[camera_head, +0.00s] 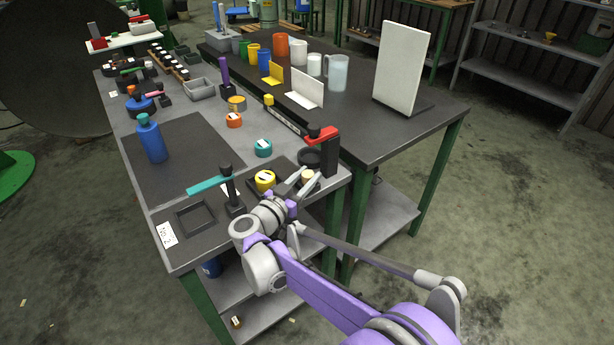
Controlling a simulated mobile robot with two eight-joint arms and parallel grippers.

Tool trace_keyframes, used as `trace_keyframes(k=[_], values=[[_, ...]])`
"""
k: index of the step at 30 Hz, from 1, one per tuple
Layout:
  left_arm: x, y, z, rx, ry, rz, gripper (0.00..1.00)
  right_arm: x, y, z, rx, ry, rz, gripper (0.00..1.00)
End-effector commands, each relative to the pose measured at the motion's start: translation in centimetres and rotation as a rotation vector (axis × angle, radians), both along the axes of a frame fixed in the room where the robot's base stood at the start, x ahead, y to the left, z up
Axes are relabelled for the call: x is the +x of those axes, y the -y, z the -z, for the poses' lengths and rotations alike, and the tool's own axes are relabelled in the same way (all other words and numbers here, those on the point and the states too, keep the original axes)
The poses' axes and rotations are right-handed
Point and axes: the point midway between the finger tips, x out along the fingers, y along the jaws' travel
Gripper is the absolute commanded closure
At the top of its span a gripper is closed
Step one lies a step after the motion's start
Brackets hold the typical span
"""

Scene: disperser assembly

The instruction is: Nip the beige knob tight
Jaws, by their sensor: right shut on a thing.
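The beige knob (308,175) is small and round and shows at the near right corner of the workbench. My right gripper (302,183) reaches in from the lower right, with its fingers closed around the knob. What the knob sits on is mostly hidden behind the fingers. My left gripper is out of view.
A black clamp stand with a red arm (323,135) rises just behind the knob. A yellow round part (265,181) lies to its left, beside a stand with a teal arm (210,184). A blue bottle (151,140) stands on a dark mat. A square black frame (195,216) lies near the front edge.

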Motion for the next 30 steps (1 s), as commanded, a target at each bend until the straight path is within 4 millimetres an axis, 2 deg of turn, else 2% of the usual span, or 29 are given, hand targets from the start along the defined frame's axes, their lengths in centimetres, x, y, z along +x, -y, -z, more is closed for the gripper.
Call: trace_keyframes(k=[13, 14, 18, 19, 30], values=[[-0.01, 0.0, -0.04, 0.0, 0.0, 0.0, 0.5, 0.02, 0.0, -0.07, 0.0, 0.002, 0.011, 1.0], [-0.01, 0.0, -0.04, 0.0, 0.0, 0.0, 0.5, 0.02, 0.0, -0.07, 0.0, 0.002, 0.011, 0.58], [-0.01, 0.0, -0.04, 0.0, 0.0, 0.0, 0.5, 0.02, 0.0, -0.06, -0.001, 0.002, 0.011, 0.33], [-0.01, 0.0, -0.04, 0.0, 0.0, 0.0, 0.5, 0.02, 0.0, -0.06, -0.001, 0.002, 0.011, 0.3], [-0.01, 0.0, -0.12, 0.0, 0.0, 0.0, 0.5, -0.48, -0.39, -0.07, 0.0, 0.001, 0.01, 0.3]])
